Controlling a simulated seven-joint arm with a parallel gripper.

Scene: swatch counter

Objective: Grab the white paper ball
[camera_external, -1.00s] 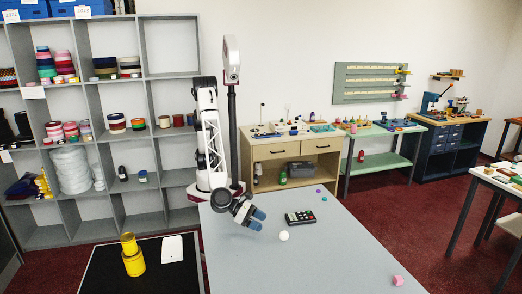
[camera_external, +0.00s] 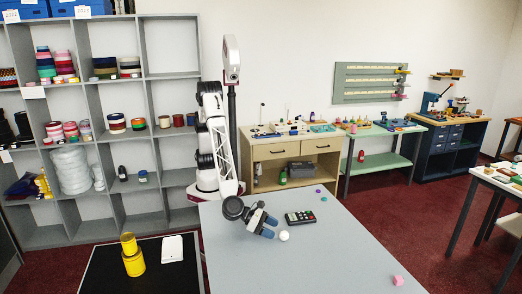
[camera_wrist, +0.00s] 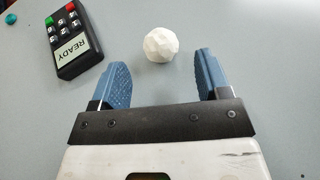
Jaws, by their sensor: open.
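The white paper ball (camera_external: 284,236) rests on the grey table (camera_external: 330,265), and it also shows in the wrist view (camera_wrist: 160,44), round and faceted. My gripper (camera_external: 272,227) is low over the table just left of the ball. In the wrist view my gripper (camera_wrist: 164,75) is open, its two blue fingers apart and empty.
A black keypad device (camera_external: 300,218) labelled READY lies close behind the ball; it also shows in the wrist view (camera_wrist: 73,38), left of the ball. A pink cube (camera_external: 397,281) sits at the front right. Small purple and green pieces (camera_external: 321,195) lie toward the back. The table's middle is clear.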

